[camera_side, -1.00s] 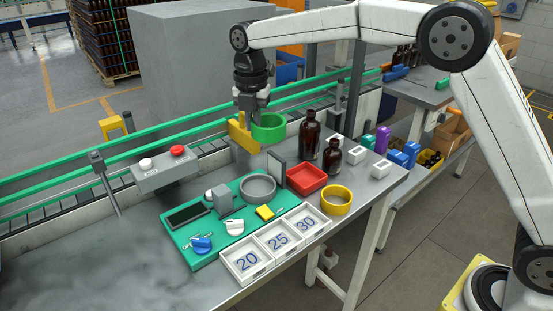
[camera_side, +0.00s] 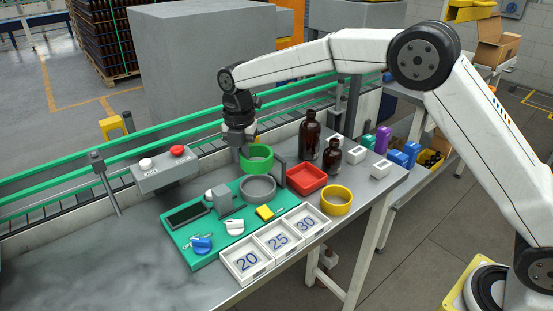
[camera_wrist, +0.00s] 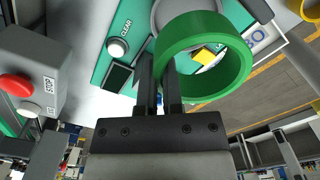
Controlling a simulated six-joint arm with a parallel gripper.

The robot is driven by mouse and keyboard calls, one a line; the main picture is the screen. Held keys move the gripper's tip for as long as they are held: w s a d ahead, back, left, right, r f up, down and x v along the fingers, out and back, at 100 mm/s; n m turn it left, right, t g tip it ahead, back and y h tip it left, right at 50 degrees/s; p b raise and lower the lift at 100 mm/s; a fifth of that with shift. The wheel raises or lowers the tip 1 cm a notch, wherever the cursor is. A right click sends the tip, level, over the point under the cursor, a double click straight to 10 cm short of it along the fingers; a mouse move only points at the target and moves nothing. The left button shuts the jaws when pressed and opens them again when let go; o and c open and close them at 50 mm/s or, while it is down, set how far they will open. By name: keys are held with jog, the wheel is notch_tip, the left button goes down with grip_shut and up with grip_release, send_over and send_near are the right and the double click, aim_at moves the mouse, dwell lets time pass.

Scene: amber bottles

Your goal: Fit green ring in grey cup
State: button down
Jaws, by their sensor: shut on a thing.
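The green ring (camera_side: 257,159) is held above the back edge of the green board, behind the grey cup. My gripper (camera_side: 246,150) is shut on its wall at the left side; in the wrist view the fingers (camera_wrist: 160,85) pinch the near left wall of the ring (camera_wrist: 235,75). The grey cup (camera_side: 258,189) is a low round open cup on the green board (camera_side: 185,232). In the wrist view the grey cup (camera_wrist: 160,12) shows only partly, behind the ring at the top. The ring is apart from the cup, higher and slightly behind it.
A grey upright plate (camera_side: 277,168) stands close right of the ring. A red tray (camera_side: 306,179), a yellow ring (camera_side: 336,200) and two amber bottles (camera_side: 309,136) stand to the right. White numbered trays (camera_side: 278,240) are in front. A grey block (camera_side: 222,199) stands left of the cup.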

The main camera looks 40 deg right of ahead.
jog(key=shift+f, duration=0.25)
send_over(245, 188)
jog(key=shift+f, duration=2.4)
jog(key=shift+f, duration=0.75)
dwell(0.9)
jog(key=shift+c, duration=1.5)
grip_release()
jog(key=shift+r, duration=0.15)
jog(key=shift+r, duration=2.9)
